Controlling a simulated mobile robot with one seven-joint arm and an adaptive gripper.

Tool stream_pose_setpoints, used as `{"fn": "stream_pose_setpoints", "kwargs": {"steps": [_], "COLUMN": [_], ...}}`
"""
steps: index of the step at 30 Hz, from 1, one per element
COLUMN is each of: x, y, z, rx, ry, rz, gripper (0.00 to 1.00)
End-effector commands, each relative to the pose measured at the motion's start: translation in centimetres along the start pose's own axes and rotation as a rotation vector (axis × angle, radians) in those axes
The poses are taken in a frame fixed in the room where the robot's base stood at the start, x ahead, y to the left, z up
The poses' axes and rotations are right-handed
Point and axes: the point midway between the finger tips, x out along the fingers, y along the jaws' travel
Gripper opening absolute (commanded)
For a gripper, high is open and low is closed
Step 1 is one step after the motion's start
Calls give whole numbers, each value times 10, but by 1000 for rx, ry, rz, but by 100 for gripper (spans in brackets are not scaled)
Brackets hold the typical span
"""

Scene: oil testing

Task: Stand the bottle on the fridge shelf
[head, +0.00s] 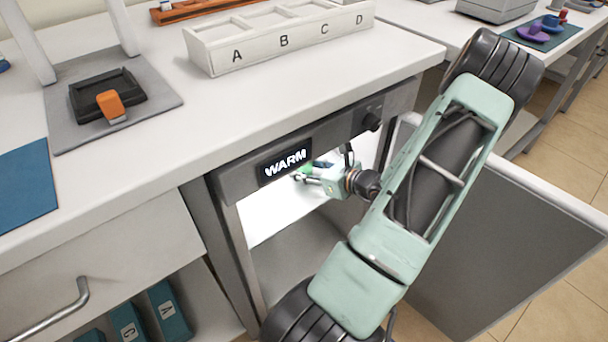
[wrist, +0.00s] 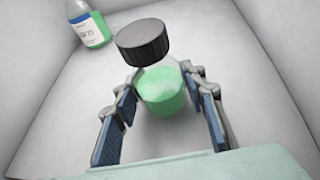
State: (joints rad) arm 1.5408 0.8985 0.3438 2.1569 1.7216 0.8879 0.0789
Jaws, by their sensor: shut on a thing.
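A bottle with a black cap (wrist: 143,42) and green liquid (wrist: 163,92) shows between the blue-padded fingers of my gripper (wrist: 161,98) in the wrist view. My gripper is shut on this bottle, inside a pale-walled compartment. In the head view my gripper (head: 310,179) reaches through the open front of the fridge (head: 238,182), which has a lit WARM sign. A bit of green shows by the fingers there; most of the bottle is hidden. I cannot tell whether its base touches the pale shelf (wrist: 250,138).
Another bottle (wrist: 88,22) with green liquid and a blue-and-white label stands at the compartment's upper left in the wrist view. The fridge door (head: 500,235) hangs open at right. The counter edge (head: 250,122) lies above the opening. Bare shelf shows right of my gripper.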

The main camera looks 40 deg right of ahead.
Motion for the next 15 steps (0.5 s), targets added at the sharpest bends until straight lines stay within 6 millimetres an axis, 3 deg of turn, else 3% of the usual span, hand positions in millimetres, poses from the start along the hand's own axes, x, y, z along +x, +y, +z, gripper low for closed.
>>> {"fn": "stream_pose_setpoints", "kwargs": {"steps": [2, 14, 15], "x": [4, 5, 5], "y": [0, 0, 0], "z": [-9, -11, -11], "rx": [0, -2, -3], "ry": [-3, -3, -2], "rz": [0, 1, 0], "gripper": [14, 14, 43]}}
